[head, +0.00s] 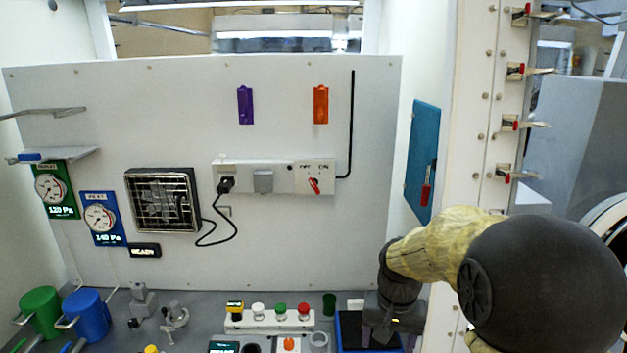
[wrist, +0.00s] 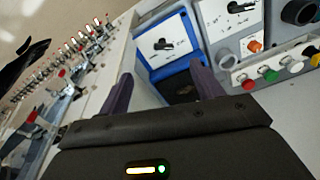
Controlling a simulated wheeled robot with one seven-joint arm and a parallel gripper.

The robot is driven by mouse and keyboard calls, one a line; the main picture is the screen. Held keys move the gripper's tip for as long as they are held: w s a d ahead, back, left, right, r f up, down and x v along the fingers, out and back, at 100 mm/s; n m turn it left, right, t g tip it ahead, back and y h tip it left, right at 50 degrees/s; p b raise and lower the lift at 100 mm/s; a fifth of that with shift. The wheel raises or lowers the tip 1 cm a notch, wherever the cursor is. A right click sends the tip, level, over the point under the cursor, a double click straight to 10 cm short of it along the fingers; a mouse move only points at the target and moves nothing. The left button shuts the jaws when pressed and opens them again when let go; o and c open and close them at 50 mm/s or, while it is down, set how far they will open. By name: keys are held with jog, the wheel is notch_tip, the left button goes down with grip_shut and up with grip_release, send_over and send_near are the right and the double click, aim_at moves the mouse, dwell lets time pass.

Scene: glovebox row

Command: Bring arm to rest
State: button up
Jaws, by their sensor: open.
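My gripper (head: 376,338) points down at the lower right of the head view, over or in front of a blue-edged dark tray (head: 347,347). In the wrist view my gripper (wrist: 161,74) has its two purple-grey fingers spread apart, with nothing between them. A blue-framed box (wrist: 150,64) with a white panel and a black handle lies beyond the fingertips. I cannot tell whether the fingers touch it. My arm comes in from the right, past the white door frame.
A bench strip with coloured buttons (head: 270,319) stands left of my gripper. Green (head: 40,308) and blue (head: 87,314) mugs stand at the far left. The white frame post (head: 473,110) with red-tipped clamps is close on the right. A teal panel (head: 421,155) hangs behind my arm.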

jog(key=s+f+n+t, duration=0.1)
jog(key=s+f+n, duration=0.2)
jog(key=s, duration=0.8)
jog(key=shift+a+f+t, duration=0.15)
jog(key=shift+f+t, duration=0.25)
jog(key=shift+f, duration=0.45)
